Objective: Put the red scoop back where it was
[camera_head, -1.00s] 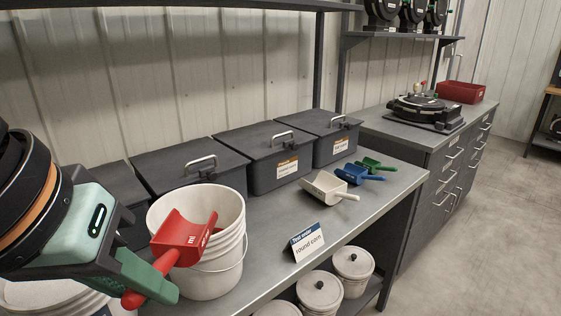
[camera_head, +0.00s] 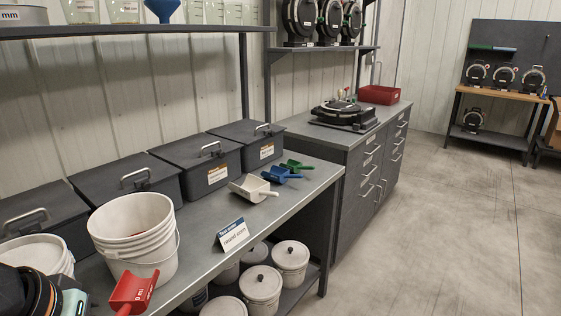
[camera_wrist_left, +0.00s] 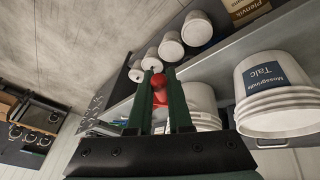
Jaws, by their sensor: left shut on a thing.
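The red scoop (camera_head: 134,292) is at the bottom left of the head view, held in front of the bench and just below the white bucket (camera_head: 150,268). My left gripper (camera_wrist_left: 160,90) is shut on its handle; the red handle (camera_wrist_left: 159,94) shows between the green fingers in the wrist view. In the head view the fingers are out of frame. A white scoop (camera_head: 253,188), a blue scoop (camera_head: 281,175) and a green scoop (camera_head: 297,166) lie in a row on the bench (camera_head: 208,268). My right gripper is not in view.
A tent sign (camera_head: 234,235) stands near the bench's front edge. Several dark lidded bins (camera_head: 205,165) line the back. Lidded white pails (camera_head: 262,285) stand on the lower shelf. Bare bench top lies between the bucket and the white scoop. The floor at right is clear.

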